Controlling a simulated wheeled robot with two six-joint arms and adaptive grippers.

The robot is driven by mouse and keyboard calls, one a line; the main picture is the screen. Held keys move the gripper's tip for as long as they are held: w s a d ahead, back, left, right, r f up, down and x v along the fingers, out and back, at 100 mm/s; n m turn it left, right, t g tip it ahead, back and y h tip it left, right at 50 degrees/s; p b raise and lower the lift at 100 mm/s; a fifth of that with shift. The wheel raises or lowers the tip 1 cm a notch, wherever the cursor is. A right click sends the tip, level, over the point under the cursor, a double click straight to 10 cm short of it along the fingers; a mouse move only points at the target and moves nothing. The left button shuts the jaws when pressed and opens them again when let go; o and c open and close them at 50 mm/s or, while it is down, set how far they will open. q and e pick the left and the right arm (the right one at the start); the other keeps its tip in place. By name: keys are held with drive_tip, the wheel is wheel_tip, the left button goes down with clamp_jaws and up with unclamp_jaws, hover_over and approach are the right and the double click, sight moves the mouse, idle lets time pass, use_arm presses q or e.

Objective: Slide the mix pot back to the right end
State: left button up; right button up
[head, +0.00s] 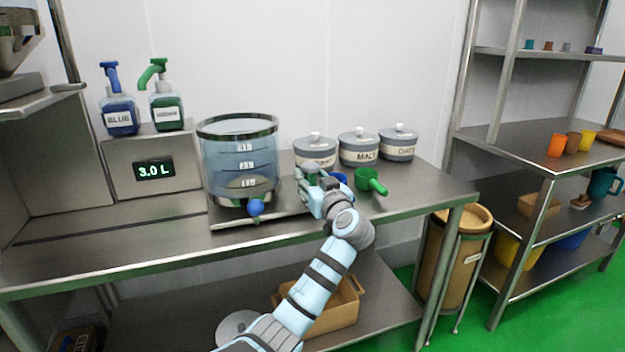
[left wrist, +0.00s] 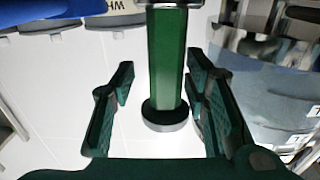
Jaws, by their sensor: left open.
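The mix pot (head: 240,165) is a clear cylinder with a dark rim, level marks and a blue tap knob at its front. It stands on a low metal plate (head: 235,219) on the bench, left of my left gripper (head: 309,176). The pot also shows at the right of the left wrist view (left wrist: 275,85). My left gripper is open, with a green bar handle (left wrist: 167,60) between its spread fingers. The fingers stand on both sides of the bar, with gaps showing. In the head view my gripper hides this bar. My right gripper is not in view.
Lidded grey canisters (head: 359,148) stand behind my gripper. A green scoop (head: 370,181) and a blue scoop (head: 338,181) lie close to its right. A display (head: 154,170) reading 3.0 L is left of the pot. The bench's right end (head: 435,188) is clear.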

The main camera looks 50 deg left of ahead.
use_arm(q)
drive_tip(key=v, duration=1.2)
